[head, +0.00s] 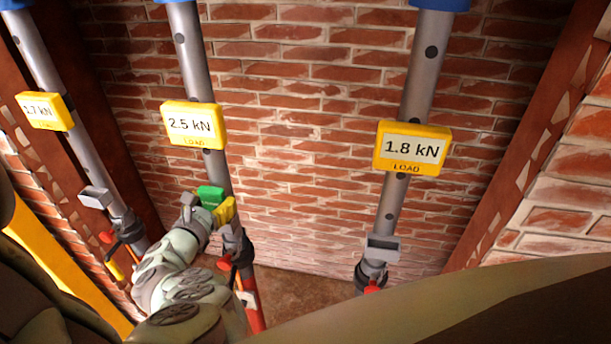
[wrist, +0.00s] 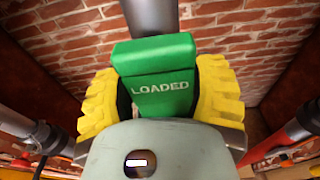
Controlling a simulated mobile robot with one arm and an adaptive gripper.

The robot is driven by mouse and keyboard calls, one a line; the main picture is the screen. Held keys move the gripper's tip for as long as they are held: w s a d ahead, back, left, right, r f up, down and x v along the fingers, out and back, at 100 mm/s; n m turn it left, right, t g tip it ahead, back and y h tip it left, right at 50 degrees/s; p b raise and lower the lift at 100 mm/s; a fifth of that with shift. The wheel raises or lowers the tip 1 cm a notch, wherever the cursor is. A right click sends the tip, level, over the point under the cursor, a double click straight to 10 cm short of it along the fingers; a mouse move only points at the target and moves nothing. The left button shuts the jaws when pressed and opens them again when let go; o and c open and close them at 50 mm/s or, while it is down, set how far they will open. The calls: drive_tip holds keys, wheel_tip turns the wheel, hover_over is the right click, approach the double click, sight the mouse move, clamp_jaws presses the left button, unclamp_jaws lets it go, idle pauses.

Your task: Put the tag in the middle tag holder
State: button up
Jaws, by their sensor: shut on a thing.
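The green tag (head: 211,196) is in front of the middle post (head: 195,75), below its 2.5 kN load display (head: 193,125). In the wrist view the tag (wrist: 163,88) reads LOADED and stands between two yellow fingers. My gripper (wrist: 160,103) is shut on it; the gripper also shows in the head view (head: 212,206). The middle tag holder is hidden behind the tag and gripper, so I cannot tell whether the tag touches it or sits in it.
Grey, empty-looking holders show on the left post (head: 95,197) and the right post (head: 382,248). Their displays read 1.7 kN (head: 43,111) and 1.8 kN (head: 412,148). A brick wall (head: 300,90) stands behind. Clear space lies between the middle and right posts.

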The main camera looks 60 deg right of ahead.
sight(213, 174)
drive_tip(key=shift+f, duration=0.15)
drive_tip(key=shift+f+b, duration=0.5)
drive_tip(key=shift+b, duration=0.05)
drive_tip(key=shift+f, duration=0.1)
drive_tip(key=o, duration=1.2)
drive_tip(key=shift+o, duration=0.4)
wheel_tip(213, 174, up, 8)
drive_tip(key=p, duration=0.7)
drive_tip(key=shift+s, duration=0.1)
